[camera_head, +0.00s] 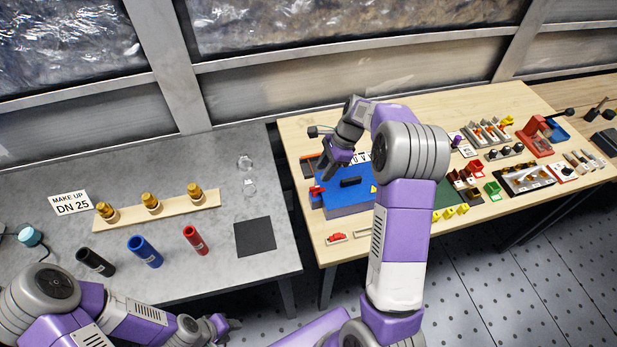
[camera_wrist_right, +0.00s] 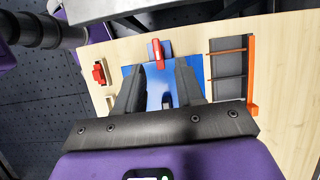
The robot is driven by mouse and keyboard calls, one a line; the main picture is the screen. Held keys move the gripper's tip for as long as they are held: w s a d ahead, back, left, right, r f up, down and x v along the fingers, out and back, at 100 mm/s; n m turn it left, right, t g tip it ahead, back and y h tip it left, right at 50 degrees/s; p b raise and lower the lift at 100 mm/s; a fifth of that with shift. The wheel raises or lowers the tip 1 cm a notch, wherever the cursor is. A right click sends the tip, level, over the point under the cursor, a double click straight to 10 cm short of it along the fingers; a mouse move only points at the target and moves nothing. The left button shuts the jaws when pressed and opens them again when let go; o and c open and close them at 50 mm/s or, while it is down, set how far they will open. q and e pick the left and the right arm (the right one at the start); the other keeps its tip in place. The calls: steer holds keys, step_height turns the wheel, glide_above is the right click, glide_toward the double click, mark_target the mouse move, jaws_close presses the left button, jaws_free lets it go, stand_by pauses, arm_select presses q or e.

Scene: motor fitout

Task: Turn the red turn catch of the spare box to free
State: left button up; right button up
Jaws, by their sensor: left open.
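The spare box shows in the head view as a blue-topped box (camera_head: 345,206) near the left end of the wooden table. Its red turn catch (camera_head: 317,190) is at the box's left edge. In the right wrist view the red catch (camera_wrist_right: 156,52) lies just beyond the fingertips, on a blue mount at the edge of the blue lid (camera_wrist_right: 157,85). My right gripper (camera_wrist_right: 160,66) is open above the lid, its fingers apart with nothing between them; the head view shows it over the box (camera_head: 328,170). My left gripper (camera_head: 226,324) is open and empty, low by the grey table's front edge.
An orange-edged dark rack (camera_wrist_right: 229,70) and a small red part (camera_wrist_right: 99,73) lie either side of the box. The wooden table's right side is crowded with fixtures. The grey table holds brass fittings on a board (camera_head: 152,203) and coloured tubes (camera_head: 145,251).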

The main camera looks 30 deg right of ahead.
mark_target(315, 187)
steer(key=shift+s+a+f, duration=0.1)
steer(key=shift+s, duration=0.1)
steer(key=x, duration=0.6)
steer(key=shift+a+f+b, duration=0.2)
steer(key=shift+f+b, duration=0.1)
steer(key=shift+b, duration=0.05)
steer(key=shift+c, duration=0.4)
jaws_close()
